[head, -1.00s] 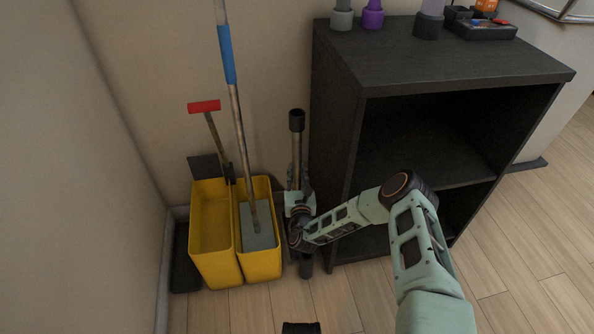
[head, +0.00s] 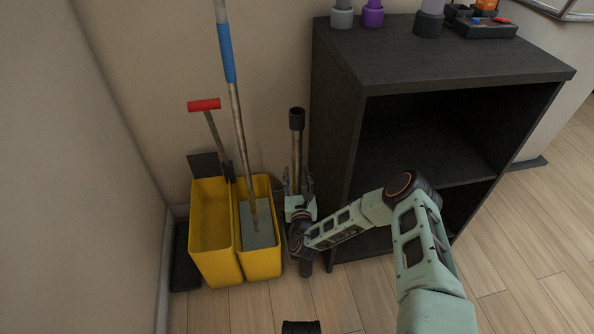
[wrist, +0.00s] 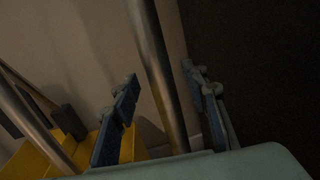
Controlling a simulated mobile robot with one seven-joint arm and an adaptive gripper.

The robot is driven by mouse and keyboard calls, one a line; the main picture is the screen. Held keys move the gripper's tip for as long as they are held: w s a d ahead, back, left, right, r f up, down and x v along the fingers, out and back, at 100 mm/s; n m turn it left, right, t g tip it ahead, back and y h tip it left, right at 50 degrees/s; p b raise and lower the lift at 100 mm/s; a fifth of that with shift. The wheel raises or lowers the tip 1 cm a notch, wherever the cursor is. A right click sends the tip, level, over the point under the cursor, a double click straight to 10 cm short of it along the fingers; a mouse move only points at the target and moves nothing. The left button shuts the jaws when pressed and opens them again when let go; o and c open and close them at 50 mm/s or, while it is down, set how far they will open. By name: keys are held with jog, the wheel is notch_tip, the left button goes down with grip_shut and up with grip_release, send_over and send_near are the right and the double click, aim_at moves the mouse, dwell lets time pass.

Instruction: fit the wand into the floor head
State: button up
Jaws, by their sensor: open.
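The wand (head: 296,145) is a metal tube with a black collar on top. It stands nearly upright by the wall, between the yellow bucket and the dark shelf. My gripper (head: 298,178) is open at its lower half, with a finger on each side. In the wrist view the tube (wrist: 158,75) passes between the spread blue fingers (wrist: 163,100), with visible gaps on both sides. My wrist hides the wand's lower part. A dark piece (head: 301,327) is cut off at the bottom edge; I cannot tell if it is the floor head.
A yellow two-part bucket (head: 217,268) stands close on the left, holding a mop (head: 239,130) and a red-handled tool (head: 204,105). The dark shelf (head: 336,140) is close on the right, with bottles and a tray on top. Wooden floor (head: 365,300) is clear in front.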

jog(key=s+d, duration=0.1)
jog(key=s, duration=0.8)
jog(key=shift+s+d, duration=0.25)
jog(key=shift+s, duration=0.05)
